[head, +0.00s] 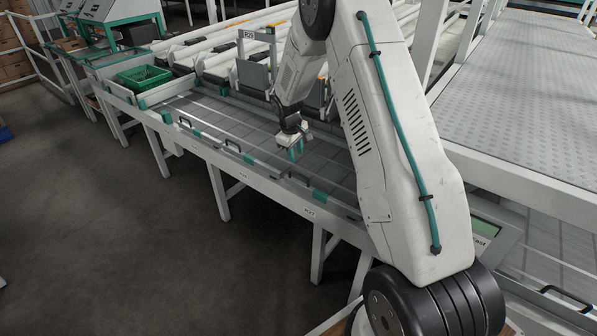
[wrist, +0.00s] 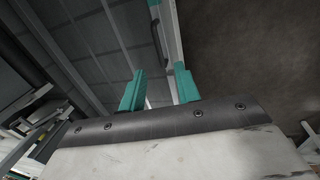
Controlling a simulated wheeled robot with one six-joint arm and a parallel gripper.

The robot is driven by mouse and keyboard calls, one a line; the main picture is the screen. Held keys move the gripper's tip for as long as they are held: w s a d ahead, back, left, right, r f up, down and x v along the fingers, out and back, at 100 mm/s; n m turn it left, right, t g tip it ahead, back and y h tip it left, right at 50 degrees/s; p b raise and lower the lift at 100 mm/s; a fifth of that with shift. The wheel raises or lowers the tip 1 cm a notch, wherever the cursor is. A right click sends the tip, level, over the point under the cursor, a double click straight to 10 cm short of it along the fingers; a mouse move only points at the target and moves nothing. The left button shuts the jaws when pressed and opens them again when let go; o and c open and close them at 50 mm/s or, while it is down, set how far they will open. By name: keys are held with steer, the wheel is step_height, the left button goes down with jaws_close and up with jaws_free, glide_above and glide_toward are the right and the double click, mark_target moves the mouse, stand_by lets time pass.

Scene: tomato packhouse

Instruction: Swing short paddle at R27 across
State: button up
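My gripper (head: 296,151) hangs over the grey conveyor lane, near its front rail. Its two teal fingers stand apart with nothing between them, as the wrist view (wrist: 160,88) shows. Below and to the right of it, a black bow handle (head: 298,179) sits on the front edge of the lane, apart from the fingers. A small label (head: 309,212) on the rail beneath that handle may read R27, but it is too small to be sure. I cannot tell which part is the short paddle. My arm hides the lane to the right.
More black handles (head: 232,145) and teal blocks (head: 249,159) line the front rail (head: 200,146). A green crate (head: 144,77) stands at the far left end. A post marked R25 (head: 248,35) rises behind the lane. The dark floor (head: 120,240) in front is clear.

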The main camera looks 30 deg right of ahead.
mark_target(299, 175)
steer(key=f, duration=0.3)
steer(key=d+f, duration=0.1)
steer(key=f, duration=0.3)
steer(key=w+d+f, duration=0.1)
steer(key=f, duration=0.2)
steer(key=shift+d+f, duration=0.15)
steer(key=shift+f, duration=0.1)
jaws_close()
